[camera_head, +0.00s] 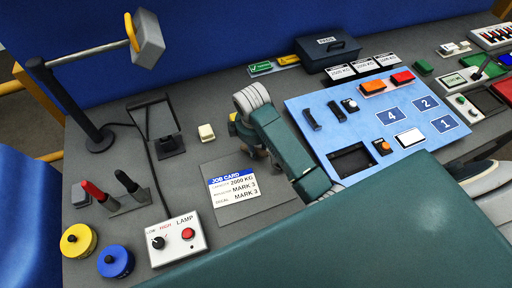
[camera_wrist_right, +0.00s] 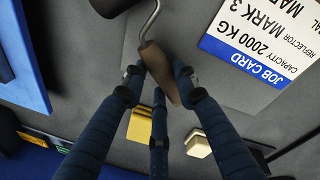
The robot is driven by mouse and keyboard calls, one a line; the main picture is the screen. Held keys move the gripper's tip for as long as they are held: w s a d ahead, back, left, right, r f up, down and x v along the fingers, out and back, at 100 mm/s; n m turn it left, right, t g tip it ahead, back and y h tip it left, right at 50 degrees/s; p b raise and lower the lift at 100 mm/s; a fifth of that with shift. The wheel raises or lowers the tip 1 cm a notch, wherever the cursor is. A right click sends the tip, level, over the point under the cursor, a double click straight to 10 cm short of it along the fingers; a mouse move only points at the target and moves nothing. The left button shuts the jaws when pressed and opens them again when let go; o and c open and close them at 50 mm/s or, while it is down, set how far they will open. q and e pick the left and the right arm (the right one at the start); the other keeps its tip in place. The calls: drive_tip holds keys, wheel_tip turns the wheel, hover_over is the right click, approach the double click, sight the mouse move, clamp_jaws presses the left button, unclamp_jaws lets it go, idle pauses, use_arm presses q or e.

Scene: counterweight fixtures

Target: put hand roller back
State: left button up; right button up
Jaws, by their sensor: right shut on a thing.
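The hand roller (camera_wrist_right: 153,58) shows in the right wrist view, with a brown tapered handle, a bent metal rod and a dark roller end at the top edge. My right gripper (camera_wrist_right: 160,80) is shut on its handle, the fingers on both sides of it. In the head view my right gripper (camera_head: 254,151) is mostly hidden under my own green arm, just right of the job card (camera_head: 242,190), and the roller cannot be made out there. The job card also shows in the right wrist view (camera_wrist_right: 262,45). My left gripper is not in view.
A cream block (camera_head: 206,132) stands near the right gripper, and a yellow block (camera_wrist_right: 139,124) shows beside it. A blue panel (camera_head: 318,128) lies to the right. A lamp (camera_head: 148,40), a lamp control box (camera_head: 178,240), and yellow (camera_head: 78,241) and blue (camera_head: 115,262) round pieces stand left.

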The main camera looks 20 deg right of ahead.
drive_tip(key=shift+f, duration=0.7)
drive_tip(key=o, duration=1.1)
